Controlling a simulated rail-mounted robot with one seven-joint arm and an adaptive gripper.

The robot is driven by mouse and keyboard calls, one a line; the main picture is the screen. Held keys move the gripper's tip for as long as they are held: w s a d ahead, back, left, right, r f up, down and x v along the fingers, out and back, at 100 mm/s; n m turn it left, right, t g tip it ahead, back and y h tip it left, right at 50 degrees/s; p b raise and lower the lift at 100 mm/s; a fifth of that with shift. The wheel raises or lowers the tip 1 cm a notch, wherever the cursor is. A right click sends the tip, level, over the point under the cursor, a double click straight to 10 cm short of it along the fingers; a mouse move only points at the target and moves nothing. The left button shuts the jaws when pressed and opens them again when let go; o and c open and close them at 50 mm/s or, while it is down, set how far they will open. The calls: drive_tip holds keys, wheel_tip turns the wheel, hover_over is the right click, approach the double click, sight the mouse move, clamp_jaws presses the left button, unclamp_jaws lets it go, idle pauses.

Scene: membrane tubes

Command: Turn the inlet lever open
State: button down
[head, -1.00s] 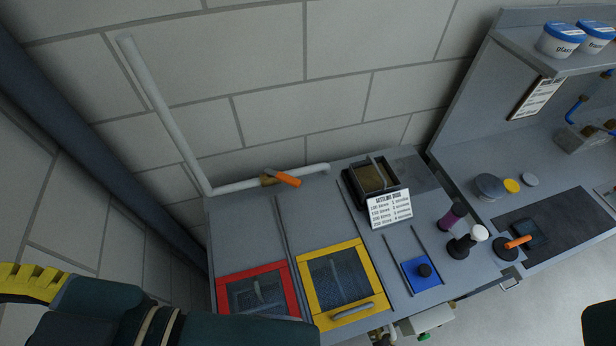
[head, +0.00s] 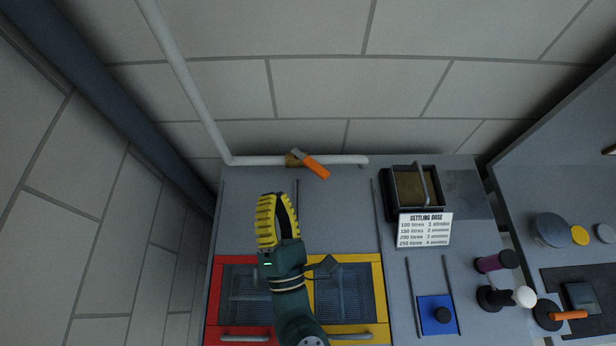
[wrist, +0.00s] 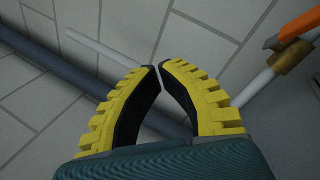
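The inlet lever (head: 316,166) is an orange handle on a brass valve body (head: 293,160), set in a white pipe along the wall behind the bench. The handle slants down to the right, at an angle to the pipe. In the wrist view the orange handle (wrist: 296,30) and brass body (wrist: 290,58) show at the upper right. My gripper (head: 272,197), with ribbed yellow fingers, is above the bench, left of and in front of the lever, apart from it. In the wrist view its fingertips (wrist: 158,68) nearly meet, with nothing between them.
The white pipe (head: 258,160) turns upward at the left. Red-framed (head: 214,300) and yellow-framed (head: 379,290) panels lie below my arm. Right of the lever stand a black-framed box (head: 388,203) and a dosing sign (head: 425,229). The bench between gripper and pipe is clear.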

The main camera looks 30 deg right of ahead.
drive_tip(key=s+f+m+g, duration=0.1)
drive_tip(key=f+m, duration=0.2)
drive_tip(key=s+d+f+m+g+h, duration=0.1)
drive_tip(key=f+m+g, duration=0.1)
drive_tip(key=f+m, duration=0.1)
drive_tip(key=s+d+f+m+g, duration=0.1)
drive_tip(key=f+m, duration=0.2)
drive_tip(key=f, duration=0.2)
drive_tip(key=shift+s+f+g+h, duration=0.1)
drive_tip(key=shift+s+g+h, duration=0.2)
drive_tip(key=shift+h, duration=0.1)
drive_tip(key=p, duration=0.3)
approach(310, 163)
drive_tip(key=w, duration=0.1)
drive_tip(key=w+a, duration=0.2)
drive_tip(key=w, duration=0.1)
drive_tip(key=shift+a+r, duration=0.15)
drive_tip(key=shift+r, duration=0.1)
drive_tip(key=d, duration=0.1)
drive_tip(key=w+d+p, duration=0.1)
drive_tip(key=d, duration=0.1)
drive_tip(key=shift+w+d+p, duration=0.25)
drive_tip(key=shift+w+p, duration=0.05)
drive_tip(key=shift+w, duration=0.05)
drive_tip(key=shift+w+d+f, duration=0.1)
drive_tip(key=shift+d+f, duration=0.05)
drive_tip(key=shift+d, duration=0.05)
drive_tip(key=shift+p, duration=0.35)
